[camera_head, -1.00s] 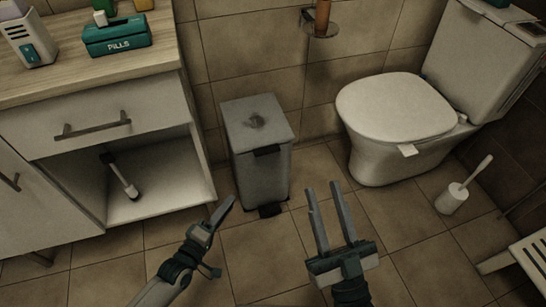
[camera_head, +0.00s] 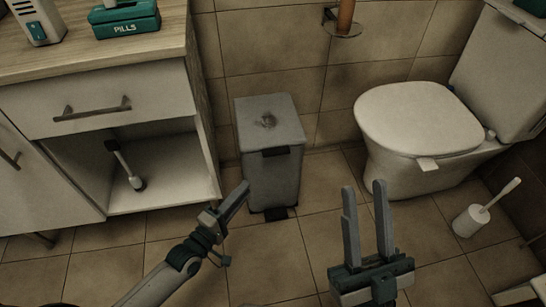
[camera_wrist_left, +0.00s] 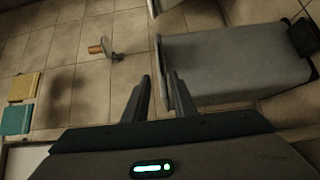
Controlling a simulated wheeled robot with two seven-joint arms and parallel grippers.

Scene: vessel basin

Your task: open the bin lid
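The grey bin (camera_head: 272,178) stands on the floor against the wall, between the cabinet and the toilet. Its flat lid (camera_head: 268,118) is down, with a dark tab at its front edge and a dark pedal (camera_head: 275,213) at its foot. My left gripper (camera_head: 241,197) is in front of the bin, low at its left side. In the left wrist view the fingers (camera_wrist_left: 160,82) stand apart with a gap, close by the lid end of the bin (camera_wrist_left: 235,65); contact cannot be told. My right gripper (camera_head: 363,195) is open and empty over the floor, right of the bin.
The white cabinet (camera_head: 100,105) with an open lower compartment stands left of the bin. The toilet (camera_head: 420,130) is on the right, with a toilet brush (camera_head: 475,215) beside it. A paper holder (camera_head: 343,25) is on the wall. Floor in front is clear.

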